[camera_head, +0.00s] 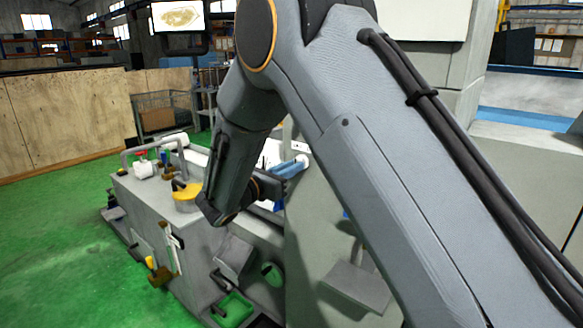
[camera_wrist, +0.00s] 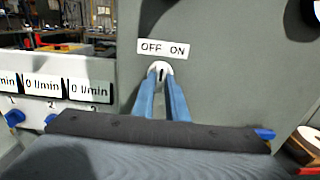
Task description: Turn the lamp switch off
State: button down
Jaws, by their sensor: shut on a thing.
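The lamp switch (camera_wrist: 161,67) is a small white round knob with a dark mark, on a grey panel in the wrist view. A white label (camera_wrist: 162,48) reading "OFF ON" sits just above it. The two blue fingers of my gripper (camera_wrist: 162,80) reach up to the knob, one on each side, and are shut on it. The fingertips cover its sides. The dark mark looks about upright, but it is too small to tell which word it points to. In the head view my arm hides the switch.
Flow gauges (camera_wrist: 42,88) reading "0 l/min" with blue knobs below stand left of the panel. In the head view the grey machine (camera_head: 150,205) has a yellow-topped part (camera_head: 186,195) and a curved handle on it. Green floor (camera_head: 50,240) is clear at left.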

jog(key=shift+n, duration=0.3)
jog(key=c, duration=1.8)
grip_release()
jog(key=shift+o, duration=0.2)
jog(key=b+v, duration=0.2)
jog(key=v, duration=0.5)
jog(key=shift+s+a+b, duration=0.25)
jog(key=shift+s+b, duration=0.1)
jog(key=shift+b, duration=0.05)
